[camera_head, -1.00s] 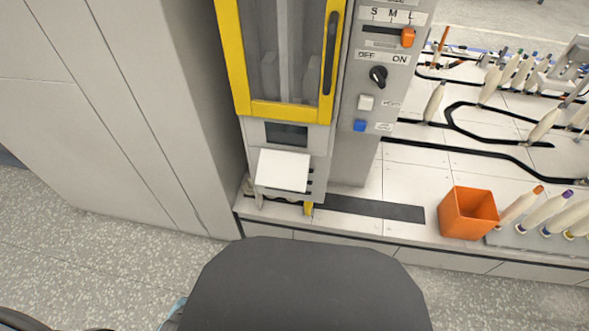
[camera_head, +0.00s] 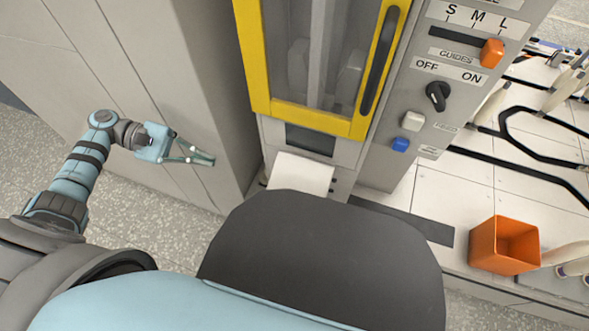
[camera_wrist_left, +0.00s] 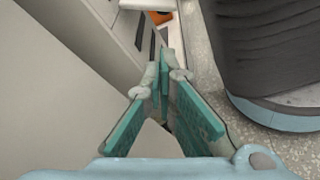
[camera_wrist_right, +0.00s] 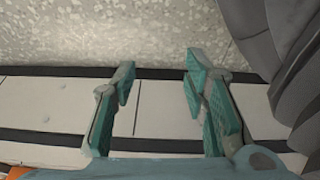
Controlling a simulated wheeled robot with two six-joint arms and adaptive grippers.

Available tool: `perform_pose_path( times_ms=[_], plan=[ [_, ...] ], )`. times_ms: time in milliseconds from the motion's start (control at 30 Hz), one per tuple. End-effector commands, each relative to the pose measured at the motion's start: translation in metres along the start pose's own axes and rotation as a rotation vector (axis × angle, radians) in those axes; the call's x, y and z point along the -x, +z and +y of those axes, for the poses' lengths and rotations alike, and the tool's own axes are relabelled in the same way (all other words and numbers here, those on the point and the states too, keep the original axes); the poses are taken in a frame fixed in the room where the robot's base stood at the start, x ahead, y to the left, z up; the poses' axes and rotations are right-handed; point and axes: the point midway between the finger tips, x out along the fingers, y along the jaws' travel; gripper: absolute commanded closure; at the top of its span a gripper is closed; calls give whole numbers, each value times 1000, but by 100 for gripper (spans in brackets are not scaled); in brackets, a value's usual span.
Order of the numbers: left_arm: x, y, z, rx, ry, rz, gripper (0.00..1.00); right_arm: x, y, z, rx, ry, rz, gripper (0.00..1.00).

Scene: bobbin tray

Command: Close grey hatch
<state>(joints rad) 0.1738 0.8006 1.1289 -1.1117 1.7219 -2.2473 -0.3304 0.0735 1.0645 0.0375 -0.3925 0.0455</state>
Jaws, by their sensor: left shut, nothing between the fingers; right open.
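A pale grey-white flap (camera_head: 302,173) juts out from the machine's front, below a small dark window (camera_head: 310,140). It is the only part that looks like an open hatch, and my own dark body hides its lower edge in the head view. My left gripper (camera_head: 207,159) is shut and empty, to the left of the flap and apart from it, in front of the grey cabinet side. Its closed fingers also show in the left wrist view (camera_wrist_left: 164,76). My right gripper (camera_wrist_right: 160,72) is open and empty in the right wrist view, above the floor and pale base edge.
A yellow-framed glass door (camera_head: 310,118) with a dark handle sits above the flap and looks shut. A control panel with a black knob (camera_head: 438,95) and an orange slider (camera_head: 491,53) is to its right. An orange bin (camera_head: 504,246) stands on the white deck. A grey cabinet (camera_head: 180,60) bounds the left.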

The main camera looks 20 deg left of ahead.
Motion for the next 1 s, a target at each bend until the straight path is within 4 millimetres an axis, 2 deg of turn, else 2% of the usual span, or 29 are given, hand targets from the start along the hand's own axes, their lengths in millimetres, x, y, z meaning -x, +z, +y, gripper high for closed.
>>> perform_pose_path(
  times_ms=[167, 300, 433, 800, 1000],
  plan=[
    [-18, 2, 1, -16, -19, -7, 100, 3, 8, 2, 4, 3, -15, 59],
    [-48, 2, 2, -16, -19, -11, 100, 5, 22, 5, 11, 9, -44, 59],
    [-77, 2, 1, -14, -17, -10, 100, 5, 27, 8, 16, 13, -53, 59],
    [-157, 2, -1, -12, -12, -9, 100, 3, 22, 11, 19, 17, -42, 59],
    [-190, 2, -1, -11, -12, -7, 100, 2, 17, 9, 14, 14, -35, 59]
  ],
)
